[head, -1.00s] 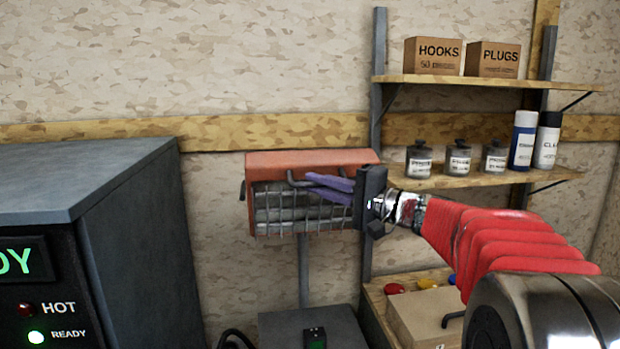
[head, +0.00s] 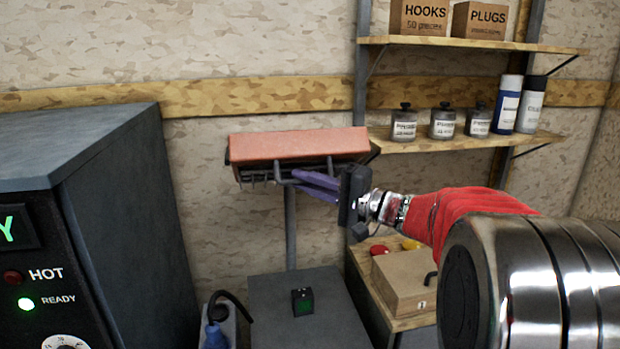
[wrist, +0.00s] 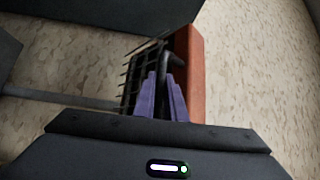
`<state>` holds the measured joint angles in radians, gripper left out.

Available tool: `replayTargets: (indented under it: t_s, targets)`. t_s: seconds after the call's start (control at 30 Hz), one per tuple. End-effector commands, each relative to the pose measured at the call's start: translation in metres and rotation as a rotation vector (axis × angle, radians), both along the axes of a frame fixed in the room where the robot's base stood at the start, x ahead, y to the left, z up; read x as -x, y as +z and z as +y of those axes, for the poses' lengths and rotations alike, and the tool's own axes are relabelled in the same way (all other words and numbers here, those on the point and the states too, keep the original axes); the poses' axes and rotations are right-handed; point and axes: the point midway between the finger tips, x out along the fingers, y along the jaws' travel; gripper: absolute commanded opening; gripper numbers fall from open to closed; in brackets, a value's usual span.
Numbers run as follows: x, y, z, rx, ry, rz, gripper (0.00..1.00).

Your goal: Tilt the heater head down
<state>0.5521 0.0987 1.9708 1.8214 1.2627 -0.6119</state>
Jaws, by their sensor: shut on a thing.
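The heater head (head: 298,144) is an orange-red hood with a wire grille, on a grey post (head: 291,225) that rises from a dark base (head: 322,325). In the head view its top face shows broadly and the grille is mostly hidden beneath it, so it faces downward. My gripper (head: 300,184) has purple fingers and is shut on the dark handle bar at the front of the head. In the wrist view the purple fingers (wrist: 162,98) close around the bent dark handle (wrist: 172,60), beside the grille (wrist: 143,72) and the orange hood (wrist: 191,70).
A dark cabinet (head: 120,210) with a green READY light stands at the left. Shelves (head: 455,143) with jars, spray cans and boxes are at the right. A cardboard box (head: 402,282) sits on a low shelf behind my arm. A small dark switch box (head: 303,301) is on the heater base.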

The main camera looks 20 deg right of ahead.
Motion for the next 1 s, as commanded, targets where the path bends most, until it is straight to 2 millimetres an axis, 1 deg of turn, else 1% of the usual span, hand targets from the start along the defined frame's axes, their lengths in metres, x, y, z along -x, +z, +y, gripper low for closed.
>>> replayTargets:
  t_s: [0.03, 0.37, 0.4, 0.63, 1.0]
  targets:
    - [0.0000, -0.0061, 0.0004, 0.000, 0.002, 0.011, 0.00]
    - [0.0001, -0.0094, 0.0002, 0.000, 0.002, 0.016, 0.00]
    - [0.0002, -0.0096, 0.0001, -0.001, 0.001, 0.018, 0.13]
    - [0.0002, -0.0070, -0.0004, 0.000, 0.000, 0.012, 0.29]
    - [0.0032, -0.0045, -0.0038, 0.000, -0.002, 0.007, 0.29]
